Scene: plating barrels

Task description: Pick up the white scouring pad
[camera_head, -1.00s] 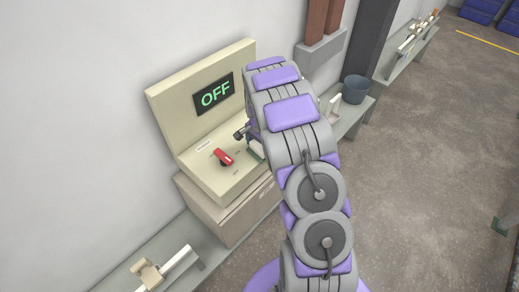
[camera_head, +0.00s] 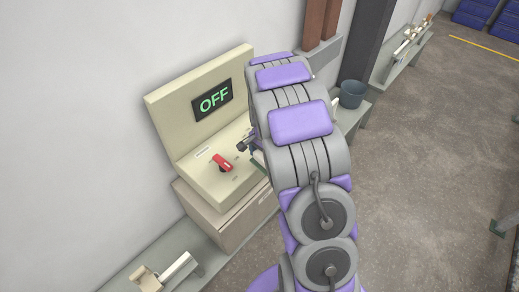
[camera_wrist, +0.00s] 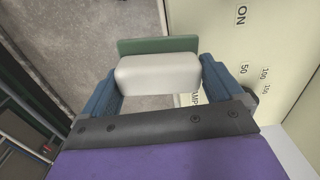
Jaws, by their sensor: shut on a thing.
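The white scouring pad (camera_wrist: 158,72), a white block with a green layer along its far side, sits between the blue fingers of my gripper (camera_wrist: 162,82) in the wrist view. A finger stands at each end of it and my gripper is shut on it. The pad is held up beside the cream control panel (camera_wrist: 283,30), with grey floor visible beyond it. In the head view my arm hides most of the gripper; only a dark part of it and a bit of green (camera_head: 258,158) show, close to the panel's right side.
The panel has an OFF display (camera_head: 213,99) and a red switch (camera_head: 222,162). It stands on a beige cabinet (camera_head: 228,222) against the wall. A dark bucket (camera_head: 352,93) stands on the bench behind my arm. Open floor (camera_head: 430,180) lies to the right.

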